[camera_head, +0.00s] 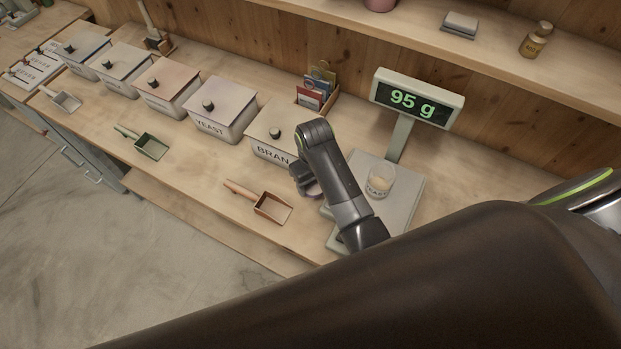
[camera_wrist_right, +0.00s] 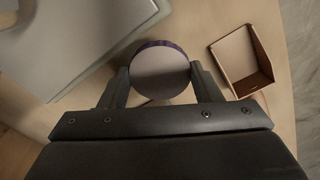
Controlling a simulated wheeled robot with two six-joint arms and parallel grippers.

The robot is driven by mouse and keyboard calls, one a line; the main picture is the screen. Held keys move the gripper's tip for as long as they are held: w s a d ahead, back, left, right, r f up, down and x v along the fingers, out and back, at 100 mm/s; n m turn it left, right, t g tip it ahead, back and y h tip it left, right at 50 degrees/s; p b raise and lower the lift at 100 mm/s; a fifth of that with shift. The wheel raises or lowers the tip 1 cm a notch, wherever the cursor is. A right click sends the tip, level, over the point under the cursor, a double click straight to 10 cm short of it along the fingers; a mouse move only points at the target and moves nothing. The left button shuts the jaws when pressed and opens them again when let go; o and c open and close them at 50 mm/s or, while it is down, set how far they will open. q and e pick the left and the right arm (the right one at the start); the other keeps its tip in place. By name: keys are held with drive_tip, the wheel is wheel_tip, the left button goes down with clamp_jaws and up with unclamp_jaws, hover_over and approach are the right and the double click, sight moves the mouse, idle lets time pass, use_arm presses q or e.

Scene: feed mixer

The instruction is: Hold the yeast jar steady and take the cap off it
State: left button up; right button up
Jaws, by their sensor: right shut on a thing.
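The yeast jar (camera_head: 380,182) stands upright on the scale plate, a small glass jar with a label and pale contents; I see no cap on it. My right gripper (camera_head: 307,186) is to the left of the jar, apart from it, above the table near the scale's left edge. In the right wrist view it is shut on a round flat cap (camera_wrist_right: 160,70) with a purple rim, held between both fingers. The cap is mostly hidden by the gripper in the head view. My left gripper is not in view.
The scale (camera_head: 403,207) has a raised display (camera_head: 414,98) reading 95 g. A copper-coloured scoop (camera_head: 271,208) lies left of the gripper and a green scoop (camera_head: 150,146) farther left. The bran bin (camera_head: 275,142) and yeast bin (camera_head: 222,118) stand behind. A dark arm part of mine blocks the foreground.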

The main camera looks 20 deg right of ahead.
sight(312, 186)
drive_tip(key=shift+w+f, duration=0.2)
drive_tip(key=shift+f, duration=0.15)
drive_tip(key=f, duration=0.3)
drive_tip(key=shift+w+f+p, duration=0.15)
drive_tip(key=shift+w+p, duration=0.2)
drive_tip(key=shift+w, duration=0.05)
drive_tip(key=shift+s+f, duration=0.25)
drive_tip(key=shift+f, duration=0.25)
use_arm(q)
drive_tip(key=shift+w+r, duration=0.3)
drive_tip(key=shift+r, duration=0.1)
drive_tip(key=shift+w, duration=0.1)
use_arm(e)
drive_tip(key=shift+w+f, duration=0.15)
drive_tip(key=o, duration=1.1)
wheel_tip(312, 186, up, 11)
drive_tip(key=shift+f+b, duration=0.15)
drive_tip(key=shift+b, duration=0.55)
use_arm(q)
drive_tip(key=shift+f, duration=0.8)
use_arm(e)
drive_tip(key=shift+r, duration=0.8)
